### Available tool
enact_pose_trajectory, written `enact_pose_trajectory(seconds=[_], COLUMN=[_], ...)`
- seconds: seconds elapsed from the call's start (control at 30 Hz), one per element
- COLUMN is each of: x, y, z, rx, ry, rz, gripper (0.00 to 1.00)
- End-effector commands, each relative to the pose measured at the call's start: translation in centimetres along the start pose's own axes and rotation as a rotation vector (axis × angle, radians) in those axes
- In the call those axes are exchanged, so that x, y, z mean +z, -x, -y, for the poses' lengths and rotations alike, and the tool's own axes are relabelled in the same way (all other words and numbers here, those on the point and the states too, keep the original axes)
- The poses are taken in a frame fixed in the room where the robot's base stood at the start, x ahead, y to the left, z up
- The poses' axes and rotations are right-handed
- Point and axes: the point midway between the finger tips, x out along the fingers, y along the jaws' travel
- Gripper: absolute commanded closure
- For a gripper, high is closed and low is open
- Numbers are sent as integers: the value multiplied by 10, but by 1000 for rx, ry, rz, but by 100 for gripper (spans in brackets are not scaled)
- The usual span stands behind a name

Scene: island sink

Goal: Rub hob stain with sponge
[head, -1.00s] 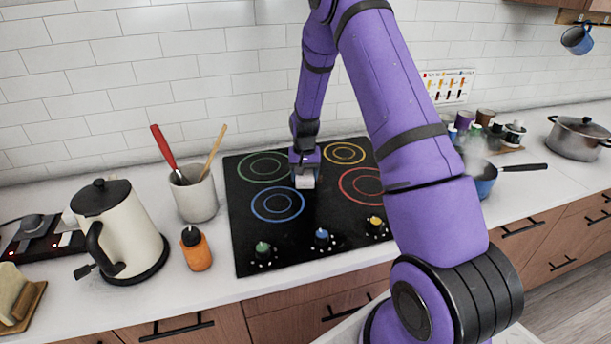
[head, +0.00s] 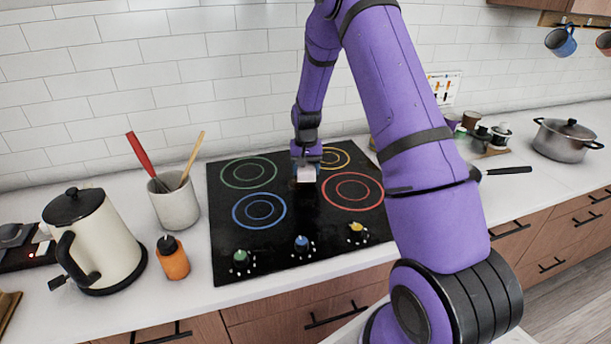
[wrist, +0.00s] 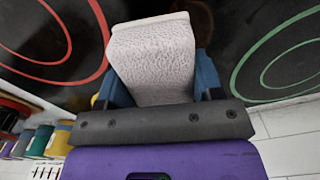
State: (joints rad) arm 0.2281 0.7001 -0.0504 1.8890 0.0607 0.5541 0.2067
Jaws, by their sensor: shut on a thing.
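The sponge (wrist: 152,60) is a pale, speckled block. My gripper (head: 305,168) is shut on it, with blue fingers on either side in the wrist view. In the head view the sponge (head: 305,175) is low over the middle of the black hob (head: 290,225), between the coloured rings. I cannot tell whether it touches the glass. A faint brownish patch, perhaps the stain (wrist: 200,14), shows just beyond the sponge's end in the wrist view. The rest of that patch is hidden by the sponge.
Left of the hob stand a utensil crock (head: 174,205), an orange bottle (head: 172,260) and a cream kettle (head: 95,245). Knobs (head: 301,245) line the hob's front. My arm hides part of the right counter, where a pot (head: 567,140) stands.

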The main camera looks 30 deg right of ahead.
Motion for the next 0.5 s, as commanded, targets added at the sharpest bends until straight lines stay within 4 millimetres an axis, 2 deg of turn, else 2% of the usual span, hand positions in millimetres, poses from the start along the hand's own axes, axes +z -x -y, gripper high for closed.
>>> enact_pose_trajectory(seconds=[0.5], x=[-1], y=[45], z=[0], rx=[-1], ry=[3], rz=[-1], gripper=[74])
